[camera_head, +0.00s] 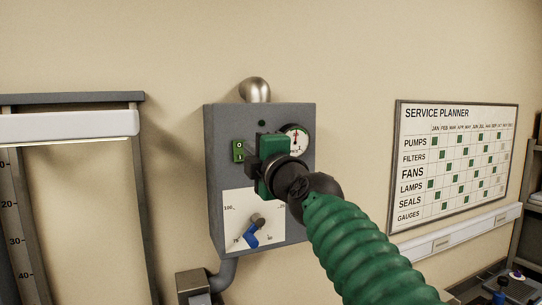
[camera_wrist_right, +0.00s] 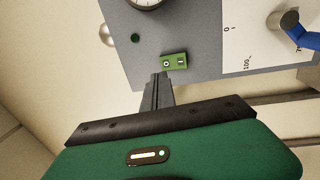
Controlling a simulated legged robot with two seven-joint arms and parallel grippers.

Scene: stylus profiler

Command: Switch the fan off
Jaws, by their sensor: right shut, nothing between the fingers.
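A grey control box (camera_head: 220,190) is fixed to the wall. It carries a small green rocker switch (camera_head: 238,151), which shows up close in the right wrist view (camera_wrist_right: 174,61) with marks like 0 and 1. The switch's exact tilt is too small to tell. My right gripper (camera_head: 252,166) is in front of the box, just right of and below the switch in the head view. Its fingers are shut and empty. In the right wrist view the fingertips (camera_wrist_right: 158,77) end close by the switch's 0 half; I cannot tell whether they touch. My left gripper is out of view.
The box also has a round gauge (camera_head: 297,138), a dark green round spot (camera_head: 262,123) and a white dial plate with a blue-handled knob (camera_head: 252,236). A service planner board (camera_head: 455,160) hangs at right.

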